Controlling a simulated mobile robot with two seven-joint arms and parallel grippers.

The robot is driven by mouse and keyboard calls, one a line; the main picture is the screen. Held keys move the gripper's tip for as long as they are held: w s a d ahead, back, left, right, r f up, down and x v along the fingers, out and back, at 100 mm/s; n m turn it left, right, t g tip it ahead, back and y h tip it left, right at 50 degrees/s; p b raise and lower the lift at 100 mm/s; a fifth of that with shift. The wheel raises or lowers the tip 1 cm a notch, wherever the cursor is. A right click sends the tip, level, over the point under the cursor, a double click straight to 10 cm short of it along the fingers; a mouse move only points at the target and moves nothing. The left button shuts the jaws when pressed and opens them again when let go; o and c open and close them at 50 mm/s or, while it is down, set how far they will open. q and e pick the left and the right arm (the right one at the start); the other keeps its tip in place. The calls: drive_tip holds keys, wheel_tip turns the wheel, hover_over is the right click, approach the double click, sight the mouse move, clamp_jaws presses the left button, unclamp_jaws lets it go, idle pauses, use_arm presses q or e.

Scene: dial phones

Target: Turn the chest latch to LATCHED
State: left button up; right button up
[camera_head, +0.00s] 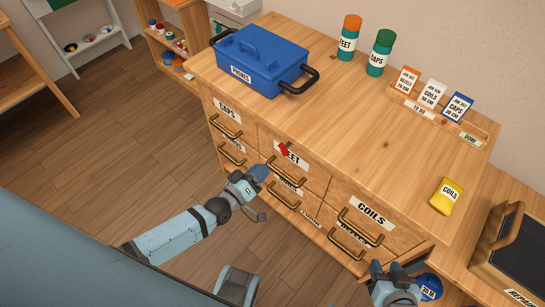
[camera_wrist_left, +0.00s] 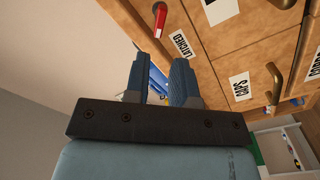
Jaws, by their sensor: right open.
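The chest latch is a small red lever (camera_head: 284,150) on the front of the wooden chest (camera_head: 330,100), near its top edge. In the left wrist view the red lever (camera_wrist_left: 159,19) is at the top, and the LATCHED label (camera_wrist_left: 182,43) is beside it, to its lower right. The lever does not point at that label. My left gripper (camera_head: 262,174) is in front of the chest, below and left of the latch and apart from it. Its two fingers (camera_wrist_left: 160,82) stand apart with nothing held between them. My right gripper (camera_head: 398,284) is open at the lower right, far from the latch.
Drawers with brass handles (camera_head: 286,172) surround the latch area. A blue PHONES box (camera_head: 262,62), two bottles (camera_head: 381,54), a card rack (camera_head: 440,115) and a yellow COILS packet (camera_head: 447,196) stand on top. A blue disc (camera_head: 430,287) is beside my right gripper. Floor at left is clear.

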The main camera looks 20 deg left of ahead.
use_arm(q)
drive_tip(key=shift+v, duration=1.6)
